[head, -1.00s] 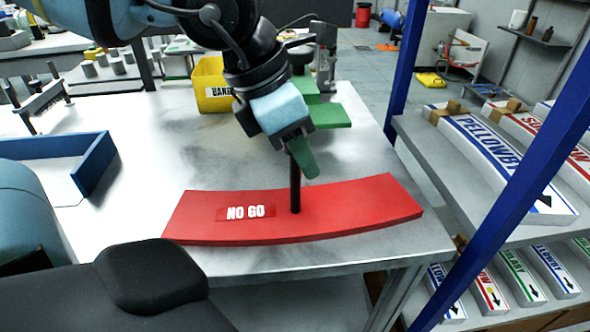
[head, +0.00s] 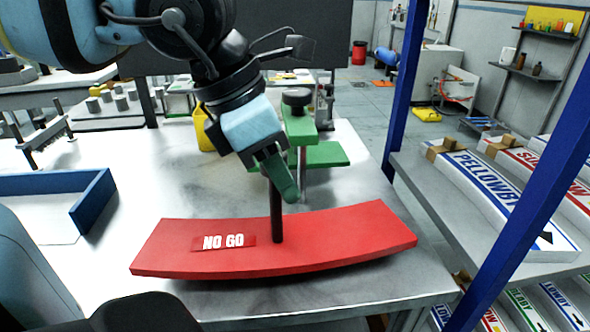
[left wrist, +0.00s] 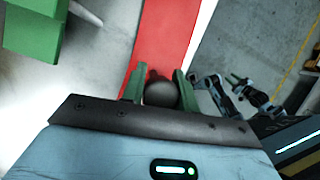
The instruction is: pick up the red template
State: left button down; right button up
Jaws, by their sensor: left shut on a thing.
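The red template (head: 335,236) is a curved red plate with a white "NO GO" label and a dark upright post. It is over the front part of the metal table, level, with a dark shadow under its front edge. It appears slightly above the tabletop. My left gripper (head: 281,188) points down and is shut on the post near its top. In the left wrist view, the green fingers (left wrist: 161,88) sit on either side of the round dark post top (left wrist: 160,91), with the red plate (left wrist: 165,35) beyond. My right gripper cannot be made out clearly.
A blue angled frame (head: 92,205) lies on the table at left. At right, a blue upright post (head: 505,235) and a shelf of labelled curved pieces (head: 510,200) flank the table.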

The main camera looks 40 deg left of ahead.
pick_arm(q)
jog(key=s+a+r+b, duration=0.1)
jog(key=s+a, duration=0.4)
jog(key=s, duration=0.7)
jog(key=shift+s+r, duration=0.15)
jog(key=shift+a, duration=0.15)
dwell(0.4)
